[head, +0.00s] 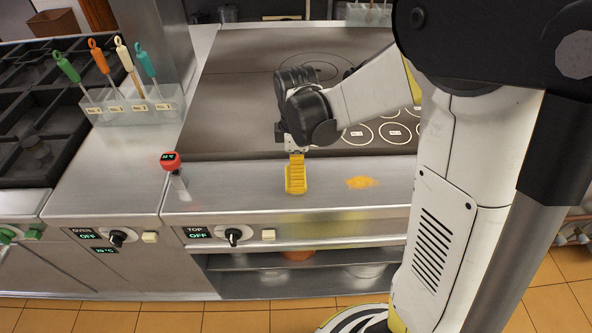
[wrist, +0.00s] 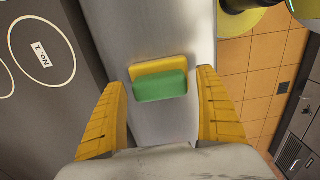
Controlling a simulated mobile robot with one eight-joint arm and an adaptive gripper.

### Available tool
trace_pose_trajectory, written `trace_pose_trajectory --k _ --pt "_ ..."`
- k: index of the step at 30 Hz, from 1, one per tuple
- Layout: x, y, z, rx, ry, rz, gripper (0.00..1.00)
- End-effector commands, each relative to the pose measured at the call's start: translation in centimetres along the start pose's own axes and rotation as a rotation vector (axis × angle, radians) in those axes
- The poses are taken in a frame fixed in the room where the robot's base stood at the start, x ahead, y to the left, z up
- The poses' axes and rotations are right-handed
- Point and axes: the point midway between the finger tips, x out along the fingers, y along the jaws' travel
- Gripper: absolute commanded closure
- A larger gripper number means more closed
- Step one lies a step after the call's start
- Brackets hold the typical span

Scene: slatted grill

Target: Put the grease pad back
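The grease pad (wrist: 160,86) appears in the wrist view as a green block on a yellow base. It lies over the steel strip, between the two fingers of my gripper (wrist: 163,82). The fingers are spread, with a narrow gap on each side of the pad. In the head view my gripper (head: 296,187) points down over the steel ledge in front of the griddle. The near yellow finger shows there, and I cannot make out the pad; it may be hidden behind that finger. The frames do not show where the pad's resting place is.
An orange patch (head: 360,182) lies on the ledge right of my gripper. A clear rack (head: 135,105) of coloured-handled tools stands farther left. The griddle (head: 235,100) is behind; control knobs (head: 233,235) are below the ledge.

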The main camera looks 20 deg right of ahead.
Motion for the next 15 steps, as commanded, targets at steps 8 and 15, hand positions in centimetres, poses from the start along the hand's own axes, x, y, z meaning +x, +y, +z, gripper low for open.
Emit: trace_pose_trajectory --k 8,15 --pt "-0.4 0.0 0.0 0.0 0.0 0.0 0.16" --pt "-4.7 0.0 0.0 0.0 0.0 0.0 0.16"
